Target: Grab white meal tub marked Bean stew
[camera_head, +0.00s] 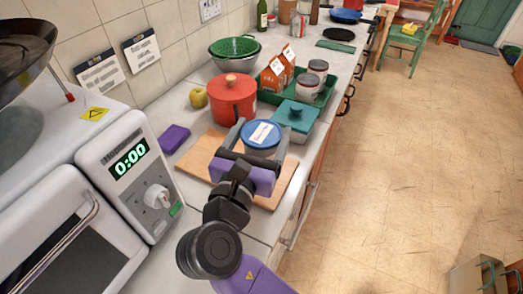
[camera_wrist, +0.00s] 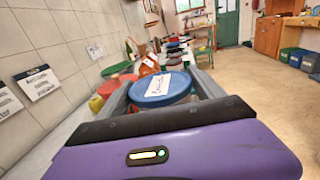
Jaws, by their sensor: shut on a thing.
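A round tub with a blue lid (camera_head: 262,133) and a white label on top is between the fingers of my gripper (camera_head: 263,139), over the wooden board. My gripper is shut on it, one finger at each side. In the wrist view the blue lid (camera_wrist: 162,88) fills the gap between the fingers (camera_wrist: 163,91). The label carries handwriting too small to read. The tub's body is mostly hidden by the lid and my gripper, and I cannot tell whether it touches the board.
A wooden board (camera_head: 208,143) lies on the counter. Behind are a red pot (camera_head: 232,105), a teal-lidded container (camera_head: 296,114) and a green tray (camera_head: 327,94) with cartons and jars. A microwave (camera_head: 130,165) stands nearer.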

